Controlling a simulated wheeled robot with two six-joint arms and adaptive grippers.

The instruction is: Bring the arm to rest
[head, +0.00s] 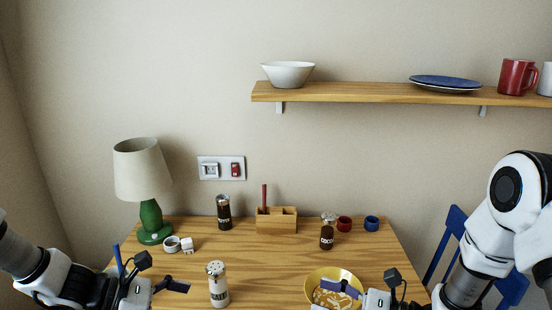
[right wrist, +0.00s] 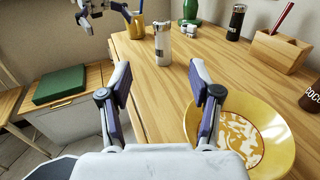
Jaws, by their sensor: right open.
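My right gripper (right wrist: 160,82) is open and empty in the right wrist view, its two fingers well apart. It hangs beside and above the left part of the yellow bowl (right wrist: 280,118). In the head view my right gripper (head: 342,288) overlaps the bowl (head: 311,279) at the table's front right; whether it touches the bowl I cannot tell. My left gripper (head: 172,285) is low at the front left of the table in the head view. It also shows at the top of the right wrist view (right wrist: 102,14), with fingers spread and nothing between them.
On the table (head: 270,262) stand a white-labelled shaker (head: 218,287), two dark bottles (head: 224,212) (head: 327,233), a wooden holder (head: 276,222), small cups (head: 372,223) and a green lamp (head: 151,222). A wall shelf (head: 370,93) is above. A blue chair (head: 512,287) is at right.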

